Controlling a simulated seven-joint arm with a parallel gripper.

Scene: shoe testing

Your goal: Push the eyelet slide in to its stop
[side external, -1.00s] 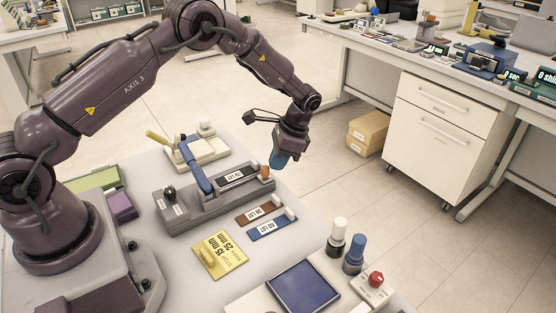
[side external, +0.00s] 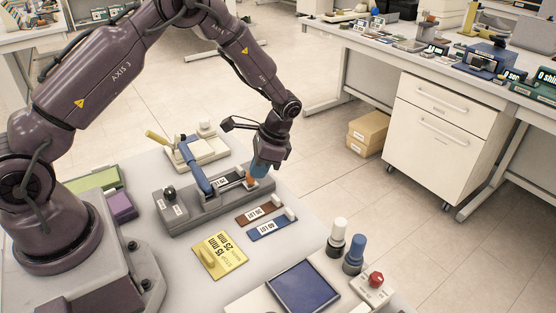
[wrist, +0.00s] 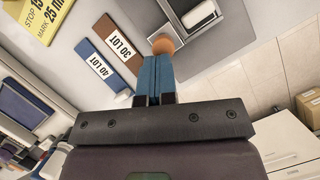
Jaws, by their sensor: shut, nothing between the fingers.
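The knob is at the fixture's right end and also shows in the wrist view (wrist: 163,44). My gripper (side external: 260,171) is shut and empty, with its blue fingers pointing down at the outer side of the knob. In the wrist view its fingertips (wrist: 156,60) meet the knob's edge and appear to touch it. The slide's inner end and the stop cannot be made out.
A blue lever (side external: 198,177) crosses the fixture. Brown (side external: 258,211) and blue (side external: 266,230) lot strips and a yellow stop plate (side external: 219,255) lie in front. Two bottles (side external: 354,255) stand at the right. A cream block (side external: 203,150) stands behind.

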